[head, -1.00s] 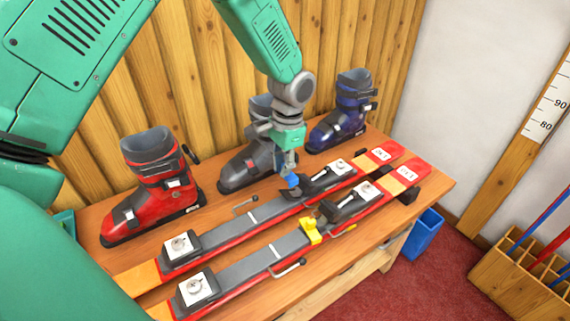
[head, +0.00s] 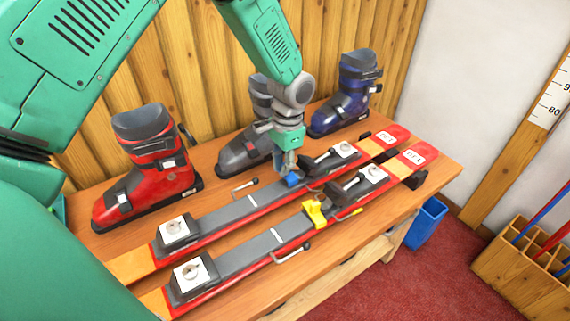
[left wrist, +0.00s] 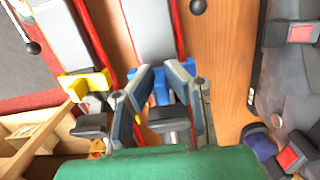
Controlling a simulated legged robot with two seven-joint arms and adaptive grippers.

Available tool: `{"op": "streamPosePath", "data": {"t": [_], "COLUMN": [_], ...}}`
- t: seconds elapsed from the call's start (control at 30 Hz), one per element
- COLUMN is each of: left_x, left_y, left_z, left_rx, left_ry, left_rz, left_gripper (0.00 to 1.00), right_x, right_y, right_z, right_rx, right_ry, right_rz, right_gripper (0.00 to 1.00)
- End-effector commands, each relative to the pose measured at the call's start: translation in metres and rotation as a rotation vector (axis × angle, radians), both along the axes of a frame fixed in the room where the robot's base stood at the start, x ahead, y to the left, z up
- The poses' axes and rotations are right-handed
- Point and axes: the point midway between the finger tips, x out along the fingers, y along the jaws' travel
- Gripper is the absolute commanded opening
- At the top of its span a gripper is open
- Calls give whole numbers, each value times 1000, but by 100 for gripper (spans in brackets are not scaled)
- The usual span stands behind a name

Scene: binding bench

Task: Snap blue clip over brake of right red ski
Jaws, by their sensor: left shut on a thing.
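Two red skis lie side by side on the bench, a far one (head: 215,218) and a near one (head: 240,260). My left gripper (head: 289,174) is shut on the blue clip (head: 292,181), low at the far ski just left of its rear binding (head: 330,157). In the left wrist view the blue clip (left wrist: 162,92) shows between the fingertips (left wrist: 160,80), across the ski. The gripper hides the brake there, so I cannot tell whether the clip is seated. A yellow clip (head: 315,213) sits on the near ski. My right gripper is not in view.
Red (head: 150,170), grey (head: 245,150) and blue (head: 345,100) boots stand along the wooden wall behind the skis. A blue bin (head: 426,225) and a pole rack (head: 520,270) stand on the floor at right.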

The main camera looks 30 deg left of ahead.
Motion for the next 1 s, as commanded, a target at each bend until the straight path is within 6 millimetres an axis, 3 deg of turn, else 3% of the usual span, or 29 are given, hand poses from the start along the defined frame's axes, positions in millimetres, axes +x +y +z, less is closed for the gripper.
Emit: {"op": "streamPosePath", "data": {"t": [1.0], "left_x": [-1], "left_y": [2], "left_z": [2], "left_rx": [2], "left_ry": [0], "left_rz": [0], "left_gripper": [0], "right_x": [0], "right_y": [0], "right_z": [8], "right_rx": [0], "right_ry": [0], "right_rz": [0], "right_gripper": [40]}}
